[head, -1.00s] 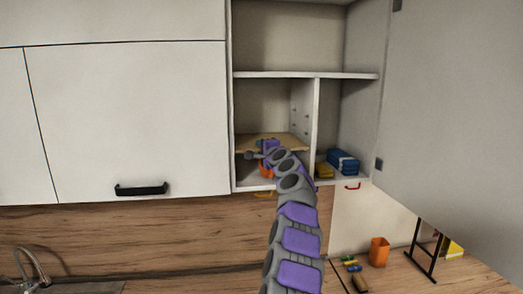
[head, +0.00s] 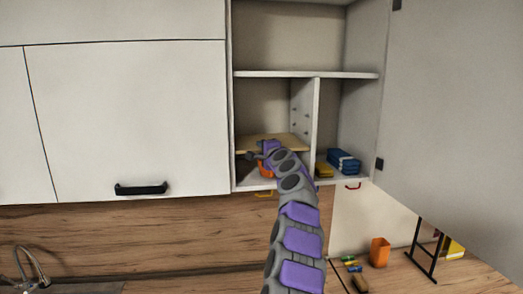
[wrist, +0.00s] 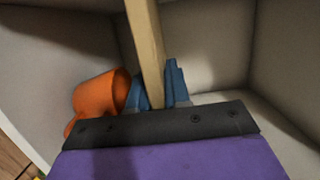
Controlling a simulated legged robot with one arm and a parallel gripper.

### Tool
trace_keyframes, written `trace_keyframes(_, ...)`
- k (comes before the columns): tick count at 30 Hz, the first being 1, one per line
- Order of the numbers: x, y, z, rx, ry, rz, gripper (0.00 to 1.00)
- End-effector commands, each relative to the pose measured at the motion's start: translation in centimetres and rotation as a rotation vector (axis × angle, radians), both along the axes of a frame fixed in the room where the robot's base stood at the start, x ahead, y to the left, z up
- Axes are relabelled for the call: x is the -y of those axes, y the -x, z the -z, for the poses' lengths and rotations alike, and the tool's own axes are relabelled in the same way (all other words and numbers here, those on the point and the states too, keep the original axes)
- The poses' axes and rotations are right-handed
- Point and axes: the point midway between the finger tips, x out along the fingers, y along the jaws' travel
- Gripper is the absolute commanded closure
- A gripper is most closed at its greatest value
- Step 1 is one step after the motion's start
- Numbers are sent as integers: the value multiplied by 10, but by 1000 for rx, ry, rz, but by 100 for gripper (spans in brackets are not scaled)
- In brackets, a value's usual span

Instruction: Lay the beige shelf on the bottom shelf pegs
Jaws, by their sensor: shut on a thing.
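The beige shelf (head: 270,141) lies roughly level inside the lower left compartment of the open wall cabinet, a little above its floor. In the wrist view it is a thin board (wrist: 148,45) seen edge-on. My gripper (wrist: 160,88) has its blue fingers shut on the board's front edge; in the head view my arm hides most of the grip. Several shelf pegs (head: 294,117) show on the compartment's right wall, above the board. Whether the board touches any bottom pegs is hidden.
An orange cup (wrist: 98,93) is close to the left of my fingers. The divider (head: 314,120) bounds the compartment on the right. The open cabinet door (head: 450,110) stands at right.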

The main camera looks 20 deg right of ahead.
Motion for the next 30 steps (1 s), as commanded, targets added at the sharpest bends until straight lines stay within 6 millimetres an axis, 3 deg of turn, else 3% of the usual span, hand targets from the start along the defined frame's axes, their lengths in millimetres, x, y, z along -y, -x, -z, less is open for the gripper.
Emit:
trace_keyframes(26,0,0,2,2,1,1,100)
trace_keyframes(27,0,0,2,2,1,1,81)
trace_keyframes(30,0,0,3,2,1,1,71)
